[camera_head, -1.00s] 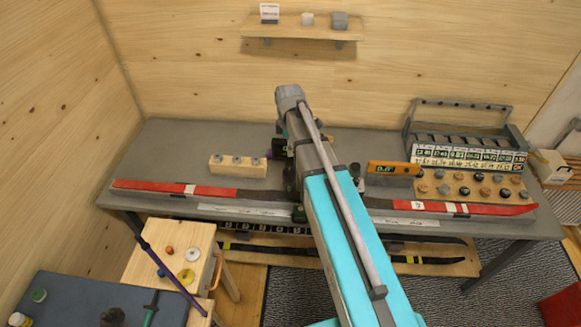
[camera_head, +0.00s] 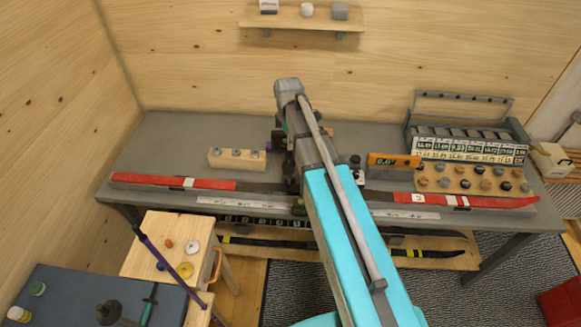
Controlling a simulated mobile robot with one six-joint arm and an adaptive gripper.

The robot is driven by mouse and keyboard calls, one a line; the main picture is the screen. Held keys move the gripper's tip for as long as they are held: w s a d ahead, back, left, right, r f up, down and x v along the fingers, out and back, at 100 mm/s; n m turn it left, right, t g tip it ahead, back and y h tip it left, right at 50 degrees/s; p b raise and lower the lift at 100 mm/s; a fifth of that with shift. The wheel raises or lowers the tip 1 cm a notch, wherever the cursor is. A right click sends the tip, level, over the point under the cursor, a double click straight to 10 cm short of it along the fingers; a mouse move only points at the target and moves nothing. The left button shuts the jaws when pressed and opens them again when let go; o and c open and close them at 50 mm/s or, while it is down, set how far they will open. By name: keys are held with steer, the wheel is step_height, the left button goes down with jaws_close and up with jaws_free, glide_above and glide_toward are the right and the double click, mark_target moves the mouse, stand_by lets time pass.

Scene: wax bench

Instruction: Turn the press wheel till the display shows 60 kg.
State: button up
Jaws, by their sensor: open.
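The orange display (camera_head: 408,160) stands at the back of the bench, right of my arm. Its small green figures look like 0.0, but are too small to read surely. A ski with red ends (camera_head: 210,184) lies along the bench, its middle hidden behind my arm. Dark press parts (camera_head: 291,178) show just left of my arm, over the middle of the ski. The press wheel cannot be made out. My arm reaches from the bottom to the middle of the bench and covers this area. My gripper's fingers are hidden behind it.
A rack with number cards (camera_head: 470,150) and a board of round pieces (camera_head: 455,180) fill the right. A wooden stand (camera_head: 160,238) is at the lower left. The bench's back left is bare.

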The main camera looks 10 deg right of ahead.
mark_target(290, 164)
steer(key=shift+s+f+b, duration=0.2)
steer(key=shift+f+b, duration=2.7)
steer(key=shift+f, duration=0.15)
steer(key=shift+s+f+b, duration=0.15)
steer(key=shift+f+b, duration=2.75)
steer(key=shift+f, duration=0.15)
steer(key=c, duration=1.1)
steer(key=shift+d, duration=0.2)
steer(key=shift+a, duration=0.15)
